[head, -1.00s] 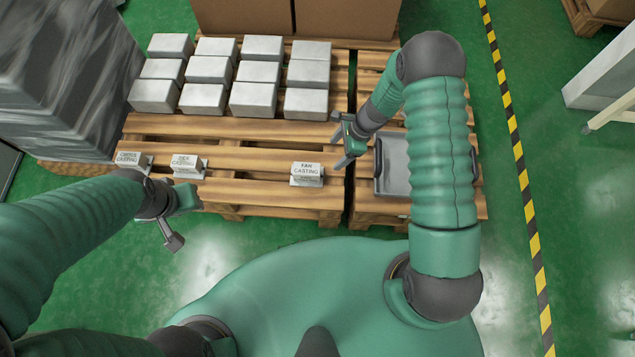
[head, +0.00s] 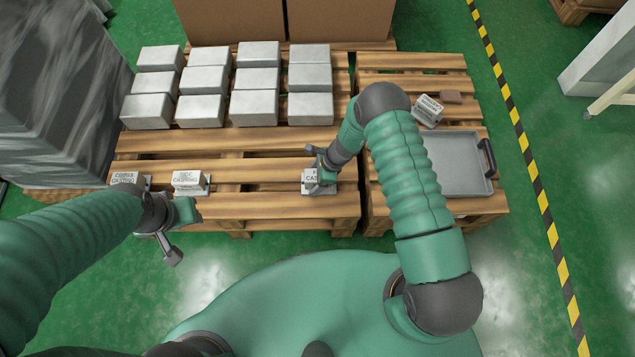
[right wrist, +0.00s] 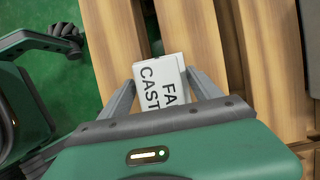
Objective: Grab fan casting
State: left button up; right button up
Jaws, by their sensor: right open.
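The fan casting (head: 310,187) is a small pale block with black lettering at the front edge of the wooden pallet. My right gripper (head: 321,180) is over it in the head view and hides part of its label. In the right wrist view the fan casting (right wrist: 160,85) lies between the two spread fingers of my right gripper (right wrist: 165,88), and the lower part of its label is hidden by the gripper body. The right gripper is open. My left gripper (head: 180,232) hangs in front of the pallet at the left, apart from the castings; its finger opening is unclear.
The side casting (head: 189,182) and another labelled casting (head: 128,181) stand to the left on the pallet edge. Several grey blocks (head: 203,80) stand in rows behind. A grey tray (head: 447,165) is on the right pallet, with a labelled block (head: 428,110) behind it.

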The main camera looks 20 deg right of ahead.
jog(key=shift+d+f, duration=0.1)
jog(key=shift+d, duration=0.25)
jog(key=c, duration=0.4)
grip_shut()
